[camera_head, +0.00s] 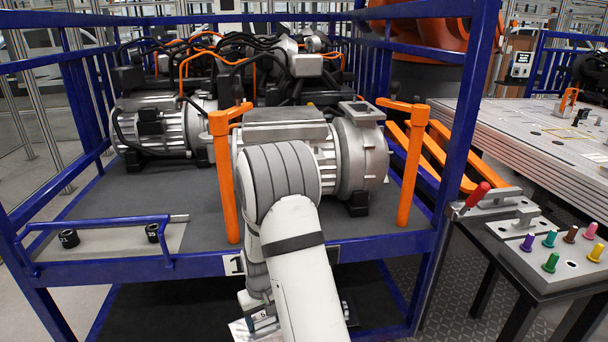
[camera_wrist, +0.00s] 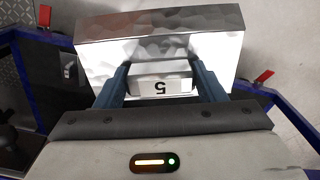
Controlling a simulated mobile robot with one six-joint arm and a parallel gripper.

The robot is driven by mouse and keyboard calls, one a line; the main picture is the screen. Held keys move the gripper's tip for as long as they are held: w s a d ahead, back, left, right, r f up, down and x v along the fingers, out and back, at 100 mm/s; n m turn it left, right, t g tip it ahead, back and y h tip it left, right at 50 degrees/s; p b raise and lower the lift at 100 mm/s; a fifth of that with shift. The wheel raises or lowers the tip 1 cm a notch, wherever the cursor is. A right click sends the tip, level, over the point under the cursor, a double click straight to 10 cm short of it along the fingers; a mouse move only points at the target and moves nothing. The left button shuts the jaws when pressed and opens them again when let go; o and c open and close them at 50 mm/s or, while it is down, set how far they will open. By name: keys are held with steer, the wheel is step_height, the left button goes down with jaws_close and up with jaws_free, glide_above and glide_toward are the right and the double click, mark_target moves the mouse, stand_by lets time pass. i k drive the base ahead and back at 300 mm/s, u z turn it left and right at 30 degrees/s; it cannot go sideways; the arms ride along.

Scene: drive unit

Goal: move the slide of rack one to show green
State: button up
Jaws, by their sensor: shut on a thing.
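Rack one is the blue-framed rack with a white "1" plate (camera_head: 235,263) on its front rail; its blue frame (camera_head: 200,265) spans the view. In the wrist view my gripper (camera_wrist: 160,70) is shut on the narrow tab of a silver metal block (camera_wrist: 160,28). The tab bears a white label with a "5", upside down there. One dark finger lies on each side of the tab. In the head view my arm hides most of the gripper and block, low in front of the rack. I cannot make out a slide or a green marking on rack one.
A drive unit (camera_head: 362,158) stands on the rack between orange posts. Two black round parts (camera_head: 68,238) sit at the rack's front left. A side table at right holds coloured pegs (camera_head: 550,262) and a red-handled clamp (camera_head: 477,195). Red tags (camera_wrist: 262,78) show beside blue bars in the wrist view.

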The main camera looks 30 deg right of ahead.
mark_target(283, 113)
steer(key=z, duration=0.7)
